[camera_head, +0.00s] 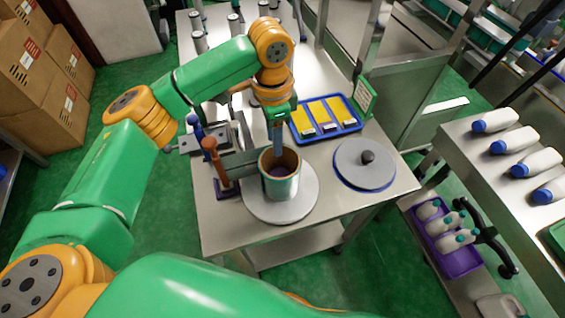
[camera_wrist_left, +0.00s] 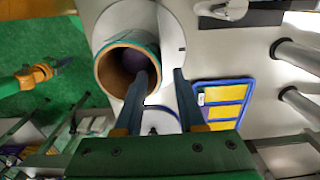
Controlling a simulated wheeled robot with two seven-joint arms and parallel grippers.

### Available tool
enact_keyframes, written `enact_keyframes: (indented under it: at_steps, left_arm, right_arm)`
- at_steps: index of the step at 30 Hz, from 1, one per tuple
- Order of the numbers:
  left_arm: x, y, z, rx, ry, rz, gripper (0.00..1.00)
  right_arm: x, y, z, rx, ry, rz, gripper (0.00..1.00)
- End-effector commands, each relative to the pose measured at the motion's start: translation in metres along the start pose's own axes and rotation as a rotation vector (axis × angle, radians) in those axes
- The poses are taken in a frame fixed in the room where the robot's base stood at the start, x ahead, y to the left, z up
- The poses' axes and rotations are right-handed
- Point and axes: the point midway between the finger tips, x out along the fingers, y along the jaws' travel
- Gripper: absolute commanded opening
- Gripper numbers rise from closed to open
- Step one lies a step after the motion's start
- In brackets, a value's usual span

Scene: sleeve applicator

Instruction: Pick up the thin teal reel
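The teal reel (camera_head: 282,187) is an upright hollow cylinder with a brown inner wall, standing on a round grey plate (camera_head: 300,210) on the table. My left gripper (camera_head: 278,142) reaches down to it from above. In the left wrist view the gripper (camera_wrist_left: 160,75) has its fingers apart. One finger is in front of or inside the mouth of the reel (camera_wrist_left: 105,70), and the other is outside its wall. I cannot tell whether either finger touches the wall. My right arm shows at the left of the wrist view, with a small dark gripper end (camera_wrist_left: 62,63).
A blue tray (camera_head: 362,128) with yellow packs lies behind right of the reel. A grey disc with a dark knob (camera_head: 368,158) lies to its right. A brown-topped post (camera_head: 215,160) stands close on its left. Grey cylinders (camera_head: 200,42) stand at the far end.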

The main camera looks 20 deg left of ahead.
Motion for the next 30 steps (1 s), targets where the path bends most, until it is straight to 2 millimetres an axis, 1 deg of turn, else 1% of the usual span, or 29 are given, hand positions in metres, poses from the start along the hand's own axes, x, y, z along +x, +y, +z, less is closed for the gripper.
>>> enact_keyframes:
  at_steps: [1, 2, 3, 6, 12, 13, 14, 15, 17, 18, 30]
  left_arm:
    - [0.007, 0.000, 0.001, -0.002, -0.004, 0.002, 0.39]
    - [0.013, -0.001, 0.001, -0.001, -0.004, 0.002, 0.39]
    - [0.022, 0.000, 0.001, -0.001, -0.003, 0.002, 0.39]
    - [0.035, -0.001, 0.001, 0.000, -0.002, -0.001, 0.39]
    - [0.038, -0.001, 0.000, 0.000, 0.000, -0.002, 0.39]
    - [0.038, -0.001, 0.000, 0.000, 0.000, -0.002, 0.36]
    - [0.038, -0.001, 0.000, 0.000, 0.000, -0.002, 0.28]
    - [0.037, -0.001, 0.000, 0.000, 0.000, -0.002, 0.17]
    - [0.037, -0.001, 0.000, 0.000, 0.000, -0.002, 0.01]
    - [0.037, -0.001, 0.000, 0.000, 0.000, -0.002, 0.00]
    - [0.037, -0.001, 0.000, 0.000, 0.000, -0.002, 0.00]
  right_arm:
    - [-0.007, 0.000, 0.001, 0.000, -0.003, -0.001, 0.00]
    - [-0.009, 0.000, 0.002, 0.000, -0.005, -0.001, 0.00]
    - [-0.008, -0.001, 0.003, 0.000, -0.007, -0.001, 0.00]
    - [-0.008, -0.001, 0.003, 0.000, -0.008, -0.001, 0.00]
    - [-0.007, -0.001, 0.003, 0.000, -0.007, -0.001, 0.00]
    - [-0.007, -0.001, 0.003, 0.000, -0.007, -0.001, 0.00]
    - [-0.007, -0.001, 0.002, 0.000, -0.006, -0.001, 0.00]
    - [-0.007, -0.001, 0.002, 0.000, -0.006, -0.001, 0.00]
    - [-0.007, -0.001, 0.002, 0.000, -0.006, -0.001, 0.00]
    - [-0.007, -0.001, 0.002, 0.000, -0.006, -0.001, 0.00]
    - [-0.007, -0.001, 0.001, 0.000, -0.004, -0.002, 0.00]
